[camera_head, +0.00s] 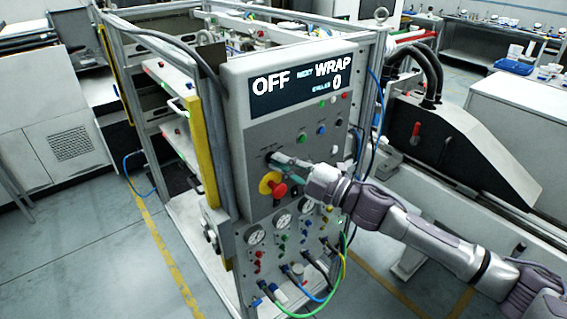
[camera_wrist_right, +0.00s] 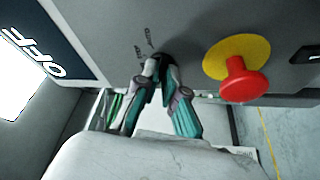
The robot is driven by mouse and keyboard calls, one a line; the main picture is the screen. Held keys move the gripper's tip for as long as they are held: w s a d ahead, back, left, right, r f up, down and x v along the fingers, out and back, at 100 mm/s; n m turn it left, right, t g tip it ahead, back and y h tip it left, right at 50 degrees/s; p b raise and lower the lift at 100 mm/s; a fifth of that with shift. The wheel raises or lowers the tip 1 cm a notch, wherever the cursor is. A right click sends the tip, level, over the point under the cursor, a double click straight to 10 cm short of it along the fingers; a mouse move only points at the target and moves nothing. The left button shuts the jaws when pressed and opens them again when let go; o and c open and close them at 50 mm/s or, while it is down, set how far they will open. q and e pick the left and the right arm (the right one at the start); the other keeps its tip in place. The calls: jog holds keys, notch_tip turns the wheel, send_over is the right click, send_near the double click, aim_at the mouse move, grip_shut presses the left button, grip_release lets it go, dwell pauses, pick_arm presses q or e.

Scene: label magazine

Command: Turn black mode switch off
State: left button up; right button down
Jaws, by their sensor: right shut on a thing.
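The black mode switch (camera_wrist_right: 167,62) is a small dark knob on the grey control panel (camera_head: 290,138), mostly hidden by my fingers. My right gripper (camera_head: 276,158) is at the panel, left of its middle and just above the red button. In the right wrist view my right gripper (camera_wrist_right: 160,72) is shut on the black switch, with its teal-padded fingers on either side of it. Small label marks show on the panel beside the switch. The display (camera_head: 302,86) reads "OFF", "NEXT WRAP" and a "0". My left gripper is not in view.
A red mushroom button (camera_wrist_right: 245,82) on a yellow disc sits close beside the switch. Gauges (camera_head: 283,220) and colored hoses (camera_head: 300,290) are lower on the panel. A yellow upright bar (camera_head: 198,150) stands left of it. My right arm reaches in from the right.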

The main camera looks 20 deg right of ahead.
jog(key=shift+w+d+r, duration=0.1)
jog(key=shift+r, duration=0.25)
jog(key=c, duration=1.3)
grip_release()
jog(key=shift+f, duration=0.35)
jog(key=v, duration=1.1)
jog(key=shift+s+d, duration=0.2)
jog(key=shift+s, duration=0.2)
